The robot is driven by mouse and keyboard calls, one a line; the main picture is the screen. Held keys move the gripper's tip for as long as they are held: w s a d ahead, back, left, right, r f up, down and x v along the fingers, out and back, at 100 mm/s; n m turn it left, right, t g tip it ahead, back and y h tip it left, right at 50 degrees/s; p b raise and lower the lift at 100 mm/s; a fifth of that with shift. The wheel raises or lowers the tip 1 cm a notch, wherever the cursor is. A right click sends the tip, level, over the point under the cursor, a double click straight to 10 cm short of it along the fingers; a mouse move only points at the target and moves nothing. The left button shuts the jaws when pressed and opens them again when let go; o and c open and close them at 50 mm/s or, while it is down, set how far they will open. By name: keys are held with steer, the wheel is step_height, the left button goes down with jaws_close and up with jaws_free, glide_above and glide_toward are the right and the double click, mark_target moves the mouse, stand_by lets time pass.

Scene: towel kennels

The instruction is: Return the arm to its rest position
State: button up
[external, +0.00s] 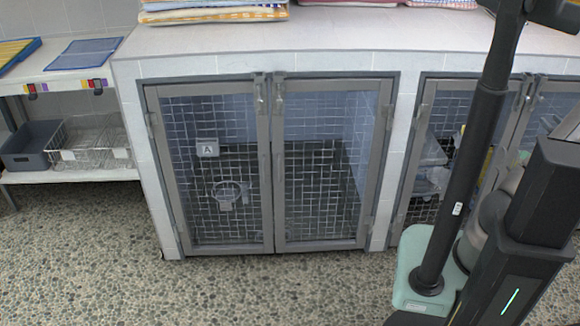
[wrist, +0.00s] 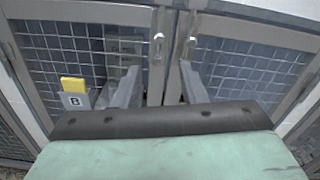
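My gripper (wrist: 157,70) shows in the wrist view, its two grey fingers spread apart with nothing between them. It faces the two mesh doors of the kennel marked B (wrist: 74,101), whose frames stand side by side behind the fingers. I cannot tell if the fingers touch the doors. In the external view my arm (external: 470,170) stands at the right, in front of the right-hand kennel, and its gripper end cannot be made out there.
The kennel marked A (external: 207,148) has both mesh doors shut and a ring-shaped holder on its left door. Folded towels (external: 213,12) lie on the white counter (external: 330,32). A shelf with a grey bin (external: 32,146) and wire baskets (external: 92,142) stands left. The pebbled floor (external: 240,290) in front is clear.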

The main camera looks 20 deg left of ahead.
stand_by(0.3)
steer(key=s+a+r+n+g+y+p, duration=0.25)
steer(key=a+n+g, duration=0.2)
steer(key=a, duration=0.35)
steer(key=s+a+r+n+g+y+p, duration=0.15)
steer(key=s+a+n+g, duration=0.3)
steer(key=a, duration=0.45)
steer(key=s+a+r+n+g+y+p, duration=0.1)
steer(key=s+a+r+n+g+p, duration=0.15)
steer(key=a+n, duration=0.4)
steer(key=s+a+r+n+g+h+p, duration=0.1)
steer(key=s+r+n+g+h+p, duration=0.1)
steer(key=s+n+h, duration=0.3)
steer(key=s+a+r+n+g+h+p, duration=0.2)
steer(key=s+r+n+g+h+p, duration=0.1)
steer(key=s+n, duration=0.7)
steer(key=s+h+p, duration=0.1)
steer(key=s+h, duration=0.1)
steer(key=s, duration=0.2)
